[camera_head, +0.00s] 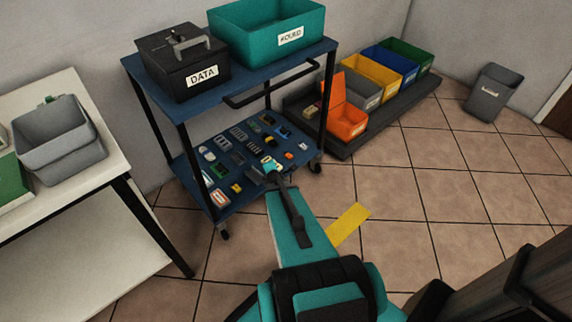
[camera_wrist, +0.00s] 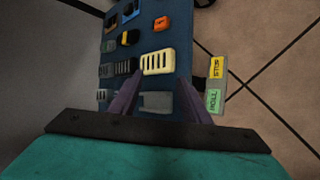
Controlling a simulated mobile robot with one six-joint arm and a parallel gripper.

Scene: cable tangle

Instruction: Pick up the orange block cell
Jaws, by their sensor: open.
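A small orange block (camera_wrist: 161,23) lies on the blue lower shelf (camera_wrist: 176,40) at the top of the wrist view; it is the most likely orange block cell. My gripper (camera_wrist: 159,84) is open, with its two dark fingers pointing over the shelf and nothing held between them. The orange block is well beyond the fingertips. In the head view my gripper (camera_head: 270,170) reaches over the cart's lower shelf and hides some small parts. I cannot tell for certain which small part there is the orange block.
A pale yellow slotted block (camera_wrist: 158,62) lies just past the fingertips, and a grey block (camera_wrist: 156,102) lies between the fingers. Several other small parts lie close around. The cart's upper shelf (camera_head: 262,64) and posts stand over the lower shelf. An orange bin (camera_head: 345,122) stands right.

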